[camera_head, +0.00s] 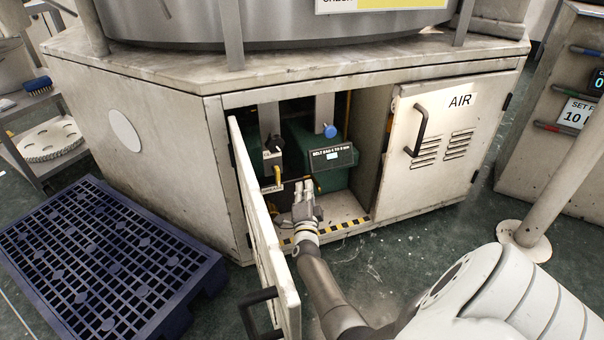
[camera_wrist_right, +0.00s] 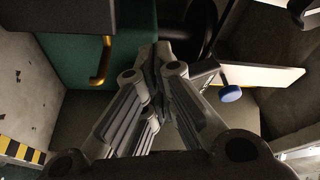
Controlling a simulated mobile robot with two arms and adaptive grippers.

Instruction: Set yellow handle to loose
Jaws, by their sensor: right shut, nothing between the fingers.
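A small yellow handle (camera_head: 278,176) shows in the head view inside the open cabinet bay, below a black-knobbed part at the left. In the right wrist view a bent yellow handle (camera_wrist_right: 102,62) stands out against a green housing, left of the fingertips and apart from them. My right gripper (camera_head: 304,192) reaches into the bay, low in front of the green housing (camera_head: 322,150). Its fingers (camera_wrist_right: 160,58) are shut and hold nothing. The gripper hides part of the bay behind it. My left gripper is not in view.
The open cabinet door (camera_head: 262,235) stands close left of my right arm. A blue knob (camera_head: 330,131) sits at the green housing. The AIR door (camera_head: 432,140) is shut at the right. A striped sill (camera_head: 340,228) edges the bay floor. A blue pallet (camera_head: 190,270) lies left.

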